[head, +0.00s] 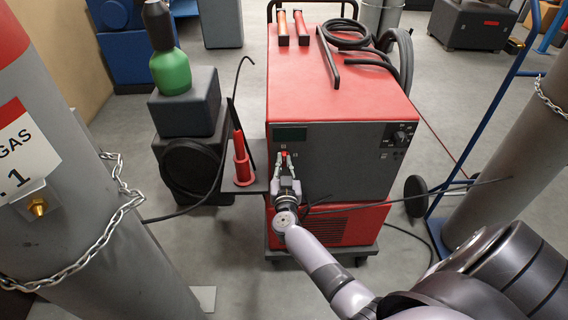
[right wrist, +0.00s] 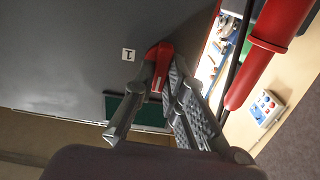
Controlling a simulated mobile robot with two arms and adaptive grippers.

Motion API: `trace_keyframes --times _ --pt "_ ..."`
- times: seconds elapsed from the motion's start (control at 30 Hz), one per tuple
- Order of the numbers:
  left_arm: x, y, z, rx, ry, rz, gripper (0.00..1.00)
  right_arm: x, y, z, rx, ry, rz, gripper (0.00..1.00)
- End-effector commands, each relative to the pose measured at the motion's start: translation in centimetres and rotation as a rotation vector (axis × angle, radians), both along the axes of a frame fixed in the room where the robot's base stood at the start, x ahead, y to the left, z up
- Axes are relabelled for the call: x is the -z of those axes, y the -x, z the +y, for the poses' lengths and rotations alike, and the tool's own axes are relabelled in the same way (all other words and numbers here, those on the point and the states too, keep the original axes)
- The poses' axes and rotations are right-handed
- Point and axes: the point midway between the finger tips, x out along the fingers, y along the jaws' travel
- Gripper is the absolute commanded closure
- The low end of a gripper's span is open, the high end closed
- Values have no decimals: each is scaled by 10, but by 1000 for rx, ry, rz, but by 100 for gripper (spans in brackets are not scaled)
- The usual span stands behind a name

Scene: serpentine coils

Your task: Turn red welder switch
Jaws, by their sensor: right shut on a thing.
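The welder is a red and dark grey box (head: 340,85) on a wheeled cart in the middle of the head view. Its red switch (right wrist: 160,56) is on the grey front panel, beside a small white label marked with a bar. In the head view only a small red bit of the switch shows between the fingertips. My right gripper (head: 286,158) reaches the panel just below the small green display. In the right wrist view its fingers (right wrist: 164,74) are closed on the switch from both sides. My left gripper is not in view.
A red torch-like part (head: 241,160) stands on a side shelf left of the panel. A green bottle (head: 171,70) stands on dark boxes further left. Large grey gas cylinders with chains flank both sides. A black knob (head: 400,136) is at the panel's right. Black cables lie on top.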

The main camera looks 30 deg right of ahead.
Motion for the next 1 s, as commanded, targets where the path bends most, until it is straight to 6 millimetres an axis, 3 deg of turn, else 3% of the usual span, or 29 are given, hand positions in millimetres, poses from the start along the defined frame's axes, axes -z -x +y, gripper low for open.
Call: trace_keyframes --times 0.47,1.0 --pt "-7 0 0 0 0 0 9 0 1 -1 1 -297 -181 100" --pt "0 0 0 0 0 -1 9 3 2 -3 1 -733 -451 100"
